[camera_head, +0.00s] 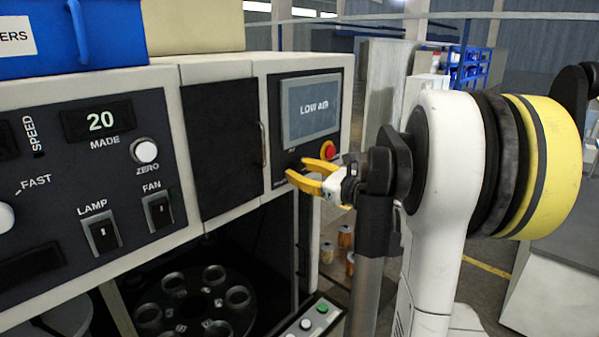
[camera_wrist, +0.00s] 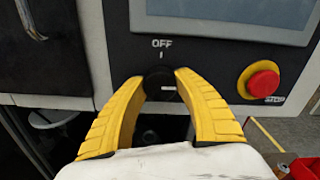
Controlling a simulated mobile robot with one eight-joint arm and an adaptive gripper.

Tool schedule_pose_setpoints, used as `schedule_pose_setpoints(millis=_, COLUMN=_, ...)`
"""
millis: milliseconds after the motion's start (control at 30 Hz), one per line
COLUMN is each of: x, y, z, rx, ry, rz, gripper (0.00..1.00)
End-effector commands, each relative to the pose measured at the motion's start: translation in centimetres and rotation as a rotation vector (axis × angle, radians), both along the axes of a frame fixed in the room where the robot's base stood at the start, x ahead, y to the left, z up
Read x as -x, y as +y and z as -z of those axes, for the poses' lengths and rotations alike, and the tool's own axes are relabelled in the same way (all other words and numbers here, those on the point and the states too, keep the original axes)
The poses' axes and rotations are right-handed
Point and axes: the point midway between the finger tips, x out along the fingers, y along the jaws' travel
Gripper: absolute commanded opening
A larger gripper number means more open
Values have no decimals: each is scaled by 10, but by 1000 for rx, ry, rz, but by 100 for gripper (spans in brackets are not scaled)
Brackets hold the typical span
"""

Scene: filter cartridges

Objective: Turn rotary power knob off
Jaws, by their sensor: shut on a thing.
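The black rotary power knob (camera_wrist: 160,84) sits on the dark panel below the screen, under the word OFF and a short mark. A white pointer line on the knob points to the right, away from the OFF mark. My gripper (camera_wrist: 160,82) has its yellow fingers shut on the knob from both sides. In the head view my gripper (camera_head: 299,170) reaches the panel below the screen (camera_head: 311,108), which reads LOW AIR; the knob is mostly hidden there by the fingers.
A red stop button (camera_wrist: 263,83) on a yellow base sits just right of the knob; it also shows in the head view (camera_head: 328,150). A dark door with a handle (camera_head: 262,143) is to the left. A small button box (camera_head: 312,318) stands below.

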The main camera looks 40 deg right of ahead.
Motion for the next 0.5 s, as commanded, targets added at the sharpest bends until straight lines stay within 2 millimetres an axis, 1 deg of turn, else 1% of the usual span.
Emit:
schedule_pose_setpoints(millis=267, x=0, y=0, z=2, rx=175, ry=-15, rz=1, gripper=6)
schedule_pose_setpoints(millis=500, x=0, y=0, z=2, rx=400, ry=-33, rz=1, gripper=6)
